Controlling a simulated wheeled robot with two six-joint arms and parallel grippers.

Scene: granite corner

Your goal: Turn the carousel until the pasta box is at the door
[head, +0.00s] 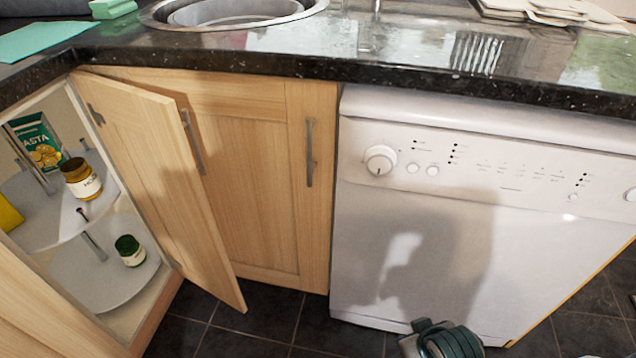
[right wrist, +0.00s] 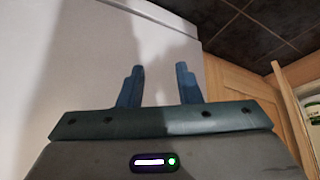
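The carousel is a two-tier pale round shelf inside the corner cabinet at the left of the head view; its upper tier (head: 40,222) and lower tier (head: 90,282) turn around a metal post (head: 92,246). The green pasta box (head: 38,143) stands at the back of the upper tier, partly behind a metal rod. The cabinet door (head: 150,165) stands open. My right gripper (right wrist: 160,85) is open and empty, its two fingers apart in front of the white appliance. My left gripper is not in view.
A brown-lidded jar (head: 82,182) and a yellow item (head: 8,214) are on the upper tier. A green-lidded jar (head: 130,251) is on the lower tier. The white dishwasher (head: 420,240) stands right of the closed cabinet front (head: 250,185). The dark worktop (head: 300,62) overhangs them.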

